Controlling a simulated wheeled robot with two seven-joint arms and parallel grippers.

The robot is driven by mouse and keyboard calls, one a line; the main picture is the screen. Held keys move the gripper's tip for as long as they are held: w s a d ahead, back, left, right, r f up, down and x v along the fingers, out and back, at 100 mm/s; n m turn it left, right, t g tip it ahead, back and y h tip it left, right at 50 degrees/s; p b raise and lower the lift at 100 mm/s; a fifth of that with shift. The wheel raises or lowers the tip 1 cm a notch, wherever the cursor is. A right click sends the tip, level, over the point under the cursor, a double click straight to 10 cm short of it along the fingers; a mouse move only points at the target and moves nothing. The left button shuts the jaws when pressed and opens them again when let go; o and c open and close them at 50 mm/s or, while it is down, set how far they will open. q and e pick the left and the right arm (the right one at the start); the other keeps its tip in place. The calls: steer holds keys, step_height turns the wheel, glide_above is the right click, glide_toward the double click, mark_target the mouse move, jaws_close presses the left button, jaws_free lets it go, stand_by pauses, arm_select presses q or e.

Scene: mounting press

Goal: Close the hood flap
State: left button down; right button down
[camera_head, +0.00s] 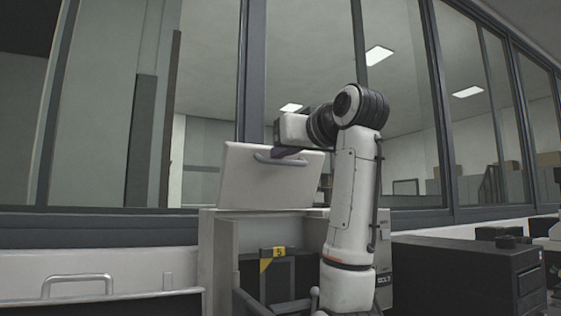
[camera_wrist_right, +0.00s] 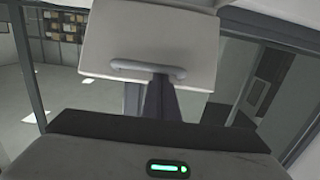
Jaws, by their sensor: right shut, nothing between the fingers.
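The hood flap (camera_head: 255,188) is a pale panel with a grey bar handle (camera_head: 265,159). It stands raised, leaning slightly, on top of the press housing (camera_head: 222,245). In the right wrist view the flap (camera_wrist_right: 150,40) fills the upper middle, with its handle (camera_wrist_right: 125,67) along the lower part. My right gripper (camera_head: 290,152) is at the flap's upper part, by the handle. Its dark fingers (camera_wrist_right: 161,82) are shut together with nothing between them, and their tips overlap the handle in the picture. I cannot tell whether they touch it. My left gripper is out of view.
A yellow-marked frame (camera_head: 275,254) is at the front of the press. A dark box-shaped machine (camera_head: 460,272) stands to the right. A panel with a bar handle (camera_head: 78,280) is at lower left. A window wall with dark posts (camera_head: 250,90) runs behind.

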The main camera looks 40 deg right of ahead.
steer(key=s+f+t+b, duration=0.1)
steer(key=b, duration=0.1)
steer(key=s+f+t+b, duration=0.1)
steer(key=f+b, duration=0.1)
steer(key=b, duration=0.1)
steer(key=a+f+t+h+b, duration=0.1)
steer(key=f+b, duration=0.1)
steer(key=shift+s+b, duration=0.3)
steer(key=shift+s, duration=0.1)
